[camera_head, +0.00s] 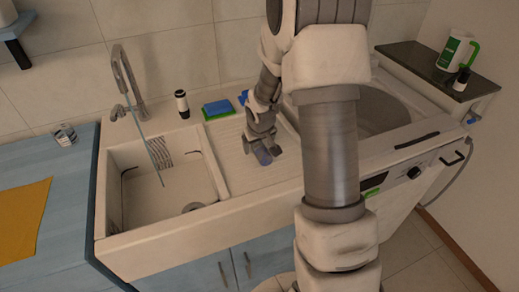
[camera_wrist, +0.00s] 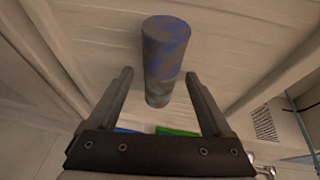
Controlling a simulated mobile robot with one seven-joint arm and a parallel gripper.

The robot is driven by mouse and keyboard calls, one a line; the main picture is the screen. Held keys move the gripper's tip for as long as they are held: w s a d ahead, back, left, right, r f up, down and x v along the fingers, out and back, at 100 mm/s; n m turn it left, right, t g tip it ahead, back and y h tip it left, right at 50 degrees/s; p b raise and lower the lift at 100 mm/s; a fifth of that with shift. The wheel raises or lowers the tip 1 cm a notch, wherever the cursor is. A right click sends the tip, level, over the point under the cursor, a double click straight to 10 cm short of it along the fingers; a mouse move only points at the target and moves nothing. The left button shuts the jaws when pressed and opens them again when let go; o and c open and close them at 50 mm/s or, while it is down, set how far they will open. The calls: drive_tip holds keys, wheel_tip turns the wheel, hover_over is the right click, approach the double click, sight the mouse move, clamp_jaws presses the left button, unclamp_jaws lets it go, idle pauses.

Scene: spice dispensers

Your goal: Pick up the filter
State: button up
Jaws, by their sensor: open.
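A mottled blue and grey cylinder, which looks to be the filter (camera_head: 263,156), is on the ribbed drainboard right of the sink basin. In the wrist view the filter (camera_wrist: 165,50) lies ahead, its lower end between the finger tips. My gripper (camera_wrist: 159,76) is open, with a finger on each side of it and visible gaps on both sides. In the head view my gripper (camera_head: 256,142) is right above the filter and hides part of it.
A blue and green sponge (camera_head: 217,108) and a black and white bottle (camera_head: 182,103) stand behind the drainboard. The sink basin (camera_head: 130,200) is to the left. A round tub opening (camera_head: 380,110) is to the right. A small can (camera_head: 65,134) stands on the blue counter.

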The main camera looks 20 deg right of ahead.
clamp_jaws()
drive_tip(key=shift+r, duration=0.15)
